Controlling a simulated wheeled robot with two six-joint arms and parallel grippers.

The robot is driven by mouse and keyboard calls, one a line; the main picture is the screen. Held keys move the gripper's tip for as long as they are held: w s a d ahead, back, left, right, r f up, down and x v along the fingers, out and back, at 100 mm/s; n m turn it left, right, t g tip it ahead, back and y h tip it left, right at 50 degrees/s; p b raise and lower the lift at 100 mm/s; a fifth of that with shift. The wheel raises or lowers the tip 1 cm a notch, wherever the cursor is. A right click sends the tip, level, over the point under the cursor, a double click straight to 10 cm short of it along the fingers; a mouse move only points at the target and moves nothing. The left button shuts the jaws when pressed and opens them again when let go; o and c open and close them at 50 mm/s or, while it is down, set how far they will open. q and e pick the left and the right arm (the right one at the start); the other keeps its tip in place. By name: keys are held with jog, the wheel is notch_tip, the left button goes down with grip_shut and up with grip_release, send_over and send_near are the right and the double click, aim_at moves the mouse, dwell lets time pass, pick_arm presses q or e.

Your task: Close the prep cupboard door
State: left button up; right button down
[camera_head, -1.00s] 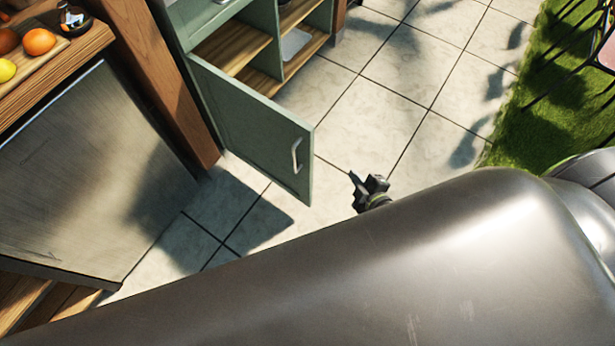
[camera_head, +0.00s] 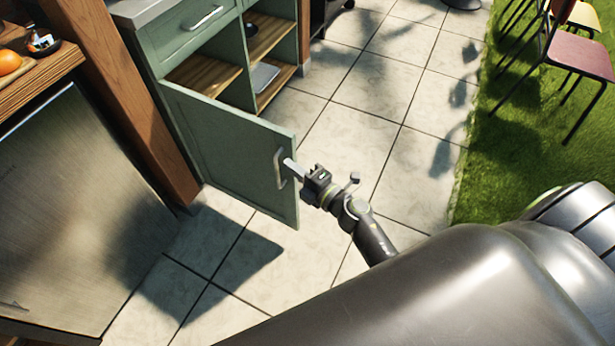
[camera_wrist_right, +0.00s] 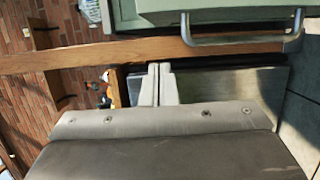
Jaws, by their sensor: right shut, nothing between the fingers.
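The green prep cupboard door (camera_head: 225,150) stands wide open in the head view, with its pale bar handle (camera_head: 280,168) near the free edge. The cupboard (camera_head: 215,55) behind it shows open wooden shelves. My right gripper (camera_head: 291,165) is shut and empty, its fingertips at or very close to the handle; I cannot tell whether they touch. In the right wrist view my shut fingers (camera_wrist_right: 158,85) show, and a metal handle (camera_wrist_right: 240,40) runs across a green panel at the top right. My left gripper is not in view.
A wooden post (camera_head: 140,100) stands beside the door's hinge side. A steel-fronted unit (camera_head: 75,205) with fruit on its wooden top is at the left. Tiled floor (camera_head: 390,100) lies open to the right, then grass (camera_head: 520,140) with a red chair (camera_head: 578,52).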

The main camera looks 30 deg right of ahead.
aim_at(295, 151)
jog(key=w, duration=0.1)
jog(key=w+d, duration=0.1)
jog(key=w, duration=0.2)
jog(key=shift+w+d+f+b, duration=0.15)
jog(key=shift+d+b, duration=0.1)
jog(key=shift+b, duration=0.15)
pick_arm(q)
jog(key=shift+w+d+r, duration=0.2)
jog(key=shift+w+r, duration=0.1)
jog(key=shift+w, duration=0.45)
pick_arm(e)
jog(key=shift+w+d, duration=0.25)
jog(key=shift+d, duration=0.15)
jog(key=shift+d, duration=0.1)
